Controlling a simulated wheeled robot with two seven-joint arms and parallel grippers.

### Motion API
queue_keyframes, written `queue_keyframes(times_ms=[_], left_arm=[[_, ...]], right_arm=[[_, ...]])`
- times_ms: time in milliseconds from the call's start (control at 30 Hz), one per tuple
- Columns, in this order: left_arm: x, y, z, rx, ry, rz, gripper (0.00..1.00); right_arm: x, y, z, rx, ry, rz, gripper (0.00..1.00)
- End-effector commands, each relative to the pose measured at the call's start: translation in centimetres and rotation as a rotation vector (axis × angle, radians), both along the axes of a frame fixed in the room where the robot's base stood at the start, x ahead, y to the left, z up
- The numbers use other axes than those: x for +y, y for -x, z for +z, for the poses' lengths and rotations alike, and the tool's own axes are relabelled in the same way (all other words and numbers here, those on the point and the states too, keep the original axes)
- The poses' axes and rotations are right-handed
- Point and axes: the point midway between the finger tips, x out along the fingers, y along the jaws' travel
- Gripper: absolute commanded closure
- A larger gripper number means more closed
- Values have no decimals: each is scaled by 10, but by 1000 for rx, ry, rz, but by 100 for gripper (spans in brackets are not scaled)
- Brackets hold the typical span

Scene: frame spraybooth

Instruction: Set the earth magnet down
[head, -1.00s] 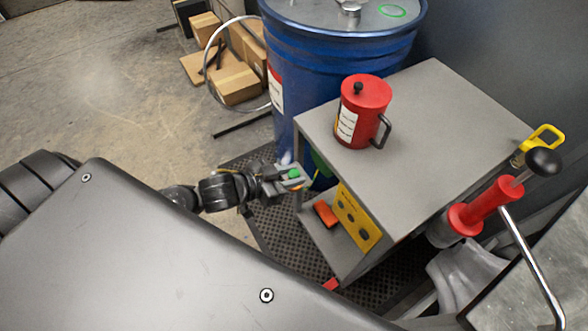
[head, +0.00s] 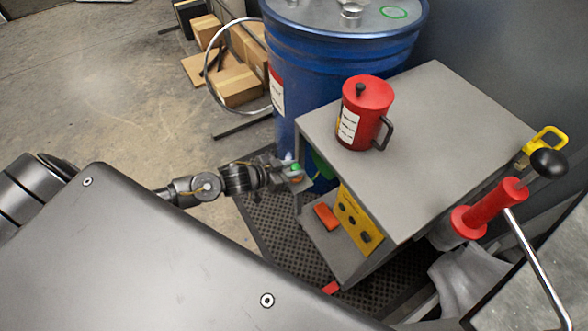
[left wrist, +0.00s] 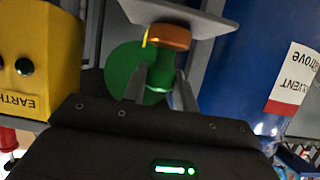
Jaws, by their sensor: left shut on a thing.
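My left gripper (head: 291,169) is beside the left post of the grey cart. In the left wrist view its fingers (left wrist: 158,86) are shut on the earth magnet (left wrist: 166,58), a green body with a copper-orange disc at its end. In the head view only a small green part of the magnet (head: 296,167) shows above the fingers. The disc is close to a small grey plate (left wrist: 190,14); I cannot tell whether they touch. A green round thing (left wrist: 122,68) is behind the magnet. The yellow box (left wrist: 38,62) marked EARTH is left of it. My right gripper is not in view.
A blue drum (head: 330,60) stands behind the cart (head: 435,125). A red can (head: 365,112) is on the cart top. The yellow box (head: 357,222) and an orange object (head: 326,216) are on the lower shelf. A red pump (head: 490,205) is at the right.

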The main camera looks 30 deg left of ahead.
Motion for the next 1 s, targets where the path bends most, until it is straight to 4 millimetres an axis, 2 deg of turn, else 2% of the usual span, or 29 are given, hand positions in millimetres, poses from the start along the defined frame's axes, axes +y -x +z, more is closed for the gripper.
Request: queue_keyframes(times_ms=[400, 433, 600, 933, 1000], left_arm=[[0, -1, -6, -3, 1, 1, 100], [0, 0, -7, -1, 0, 1, 70], [0, 0, -6, -1, 0, 1, 50], [0, 0, -2, -2, 0, 1, 50], [5, 7, -2, 1, -2, 1, 50]], right_arm=[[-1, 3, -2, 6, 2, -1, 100], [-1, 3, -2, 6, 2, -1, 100], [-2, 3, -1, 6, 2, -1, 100], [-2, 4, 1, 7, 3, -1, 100], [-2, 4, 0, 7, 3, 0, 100]])
